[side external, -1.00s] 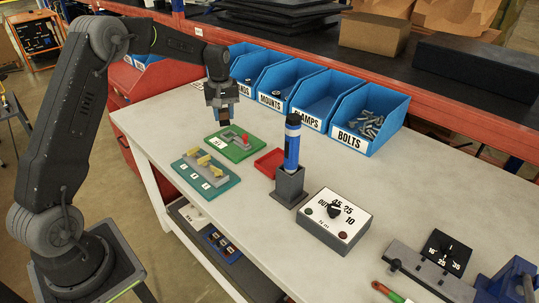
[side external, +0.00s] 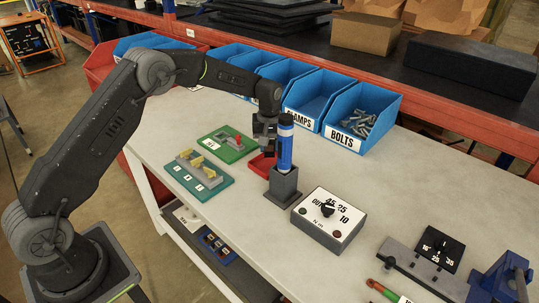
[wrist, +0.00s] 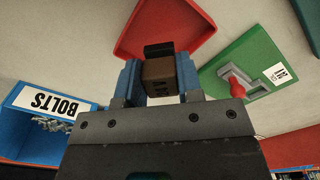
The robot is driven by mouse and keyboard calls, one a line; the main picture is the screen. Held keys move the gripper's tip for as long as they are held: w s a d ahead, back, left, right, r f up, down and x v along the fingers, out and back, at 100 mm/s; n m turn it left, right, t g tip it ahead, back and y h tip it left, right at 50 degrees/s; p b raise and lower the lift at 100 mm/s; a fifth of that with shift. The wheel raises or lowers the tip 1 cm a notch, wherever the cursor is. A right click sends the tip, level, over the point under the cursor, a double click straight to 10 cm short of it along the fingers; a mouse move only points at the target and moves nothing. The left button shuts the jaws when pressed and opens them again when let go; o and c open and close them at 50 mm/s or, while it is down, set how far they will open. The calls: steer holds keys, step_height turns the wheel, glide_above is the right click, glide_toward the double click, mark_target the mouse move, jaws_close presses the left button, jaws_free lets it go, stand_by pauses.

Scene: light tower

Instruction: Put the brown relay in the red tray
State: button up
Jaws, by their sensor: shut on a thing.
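The brown relay (wrist: 161,80) is between the two blue fingers of my gripper (wrist: 160,82) in the wrist view, with a black part at its far end. My gripper (side external: 265,148) is shut on it. The red tray (wrist: 188,22) lies past the relay in the wrist view, with the relay overlapping its near edge. In the side view the red tray (side external: 259,166) is on the table below my gripper, partly hidden by the grey stand and blue tool. The relay is too hidden to make out in the side view.
A blue tool (side external: 285,150) stands upright in a grey holder (side external: 283,185), close beside my gripper. A green board with a red lever (side external: 227,145), a teal board (side external: 197,176) and a dial box (side external: 328,218) are nearby. Blue bins (side external: 361,118) line the back.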

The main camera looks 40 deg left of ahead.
mark_target(270, 150)
steer(key=shift+f, duration=1.9)
steer(key=shift+f, duration=0.15)
steer(key=o, duration=0.9)
